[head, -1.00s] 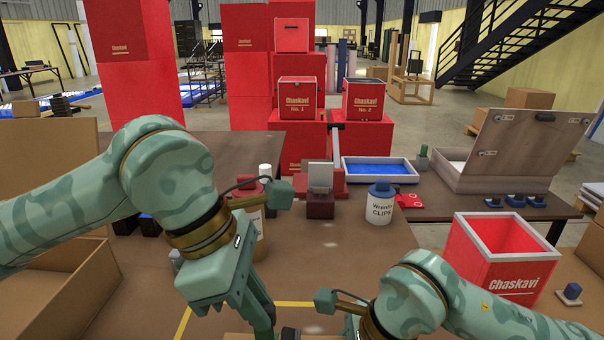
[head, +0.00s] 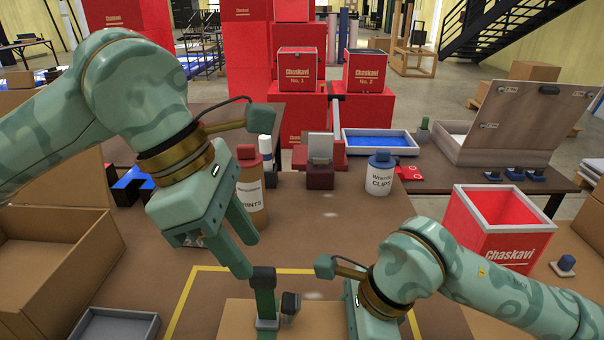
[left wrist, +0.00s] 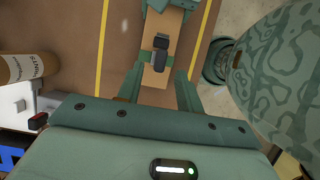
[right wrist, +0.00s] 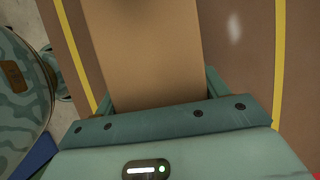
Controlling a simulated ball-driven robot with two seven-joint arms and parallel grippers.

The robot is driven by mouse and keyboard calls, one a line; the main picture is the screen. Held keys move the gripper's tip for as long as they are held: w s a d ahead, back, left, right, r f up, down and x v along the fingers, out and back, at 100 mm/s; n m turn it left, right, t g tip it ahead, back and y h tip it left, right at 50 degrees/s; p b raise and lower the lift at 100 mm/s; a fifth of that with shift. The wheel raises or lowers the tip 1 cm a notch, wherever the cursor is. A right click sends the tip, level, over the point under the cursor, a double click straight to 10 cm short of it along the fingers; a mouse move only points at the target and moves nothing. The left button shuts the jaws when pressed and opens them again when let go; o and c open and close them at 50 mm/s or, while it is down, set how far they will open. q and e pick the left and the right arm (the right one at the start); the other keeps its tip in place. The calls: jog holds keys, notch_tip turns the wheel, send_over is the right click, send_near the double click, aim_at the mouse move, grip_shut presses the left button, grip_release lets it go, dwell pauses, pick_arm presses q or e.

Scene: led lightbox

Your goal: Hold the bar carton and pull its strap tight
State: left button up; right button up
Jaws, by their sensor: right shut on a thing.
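The bar carton (head: 235,316) is a long tan box lying at the bottom centre of the head view; it also shows in the left wrist view (left wrist: 158,92) and right wrist view (right wrist: 145,50). A dark green strap (head: 266,308) runs over it, with a dark upright piece at its far end and a small black block (head: 290,302) beside it. My left gripper (head: 250,255) is open and empty, just above and left of the strap. My right gripper (right wrist: 160,95) is shut on the carton, one finger along each side; its fingertips are mostly hidden in the head view.
Yellow tape (head: 190,290) marks the brown table around the carton. An open cardboard box (head: 60,265) and grey tray (head: 118,325) stand left. A labelled bottle (head: 250,190) stands behind my left gripper, a clips bottle (head: 380,172) farther right. A red bin (head: 500,225) stands right.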

pick_arm(q)
jog(key=v, duration=0.7)
jog(key=shift+a+r, duration=0.2)
jog(key=shift+r, duration=0.1)
dwell(0.7)
pick_arm(e)
jog(key=o, duration=1.2)
